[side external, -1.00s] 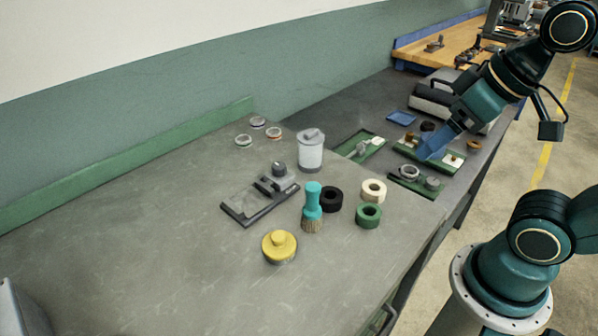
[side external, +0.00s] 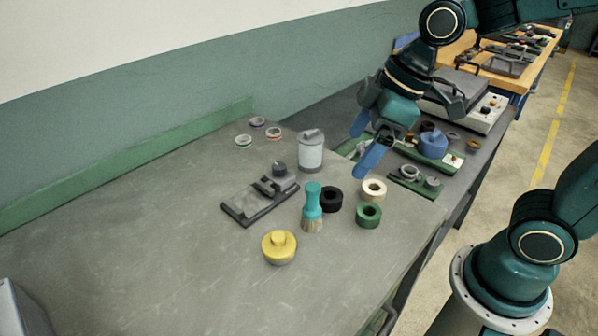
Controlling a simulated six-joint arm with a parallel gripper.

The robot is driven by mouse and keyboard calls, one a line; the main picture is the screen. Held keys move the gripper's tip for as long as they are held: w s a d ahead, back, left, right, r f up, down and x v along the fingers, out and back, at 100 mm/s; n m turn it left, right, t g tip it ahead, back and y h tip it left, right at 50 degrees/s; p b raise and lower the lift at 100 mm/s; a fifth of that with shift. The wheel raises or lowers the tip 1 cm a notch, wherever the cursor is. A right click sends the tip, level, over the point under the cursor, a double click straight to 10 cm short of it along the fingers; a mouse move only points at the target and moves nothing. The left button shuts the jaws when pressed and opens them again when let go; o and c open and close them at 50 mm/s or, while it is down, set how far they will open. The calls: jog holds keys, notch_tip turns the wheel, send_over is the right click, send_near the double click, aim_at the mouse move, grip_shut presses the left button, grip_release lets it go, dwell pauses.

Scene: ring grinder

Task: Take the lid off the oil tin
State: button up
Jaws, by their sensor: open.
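A low round tin with a yellow knobbed lid (side external: 279,245) stands on the near grey bench, its lid seated. A white canister with a grey lid (side external: 311,150) stands farther back, also closed. No label shows which of them is the oil tin. My gripper (side external: 365,141) is open and empty, its two blue fingers apart. It hangs in the air, to the right of the canister in the picture and well behind the yellow-lidded tin. Its fingers hide part of a green tray behind.
A teal brush (side external: 312,205) stands close to the yellow-lidded tin. A grey fixture (side external: 260,198) lies behind. A blue knobbed piece (side external: 433,143) sits on a green tray.

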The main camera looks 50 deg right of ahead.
jog(key=w+a+f+n+g+y, duration=0.1)
jog(key=w+a+f+n, duration=0.4)
jog(key=a, duration=0.1)
jog(key=shift+a+f+g+y, duration=0.15)
jog(key=shift+a+g+y, duration=0.15)
jog(key=shift+a+g, duration=0.1)
jog(key=shift+w, duration=0.1)
send_over(280, 236)
jog(key=d, duration=0.2)
jog(key=shift+s+f, duration=0.25)
jog(key=shift+f, duration=1.75)
jog(key=shift+s+f, duration=0.2)
jog(key=shift+f, duration=1.75)
jog(key=shift+f, duration=0.1)
jog(key=shift+x, duration=2.5)
jog(key=c, duration=1.1)
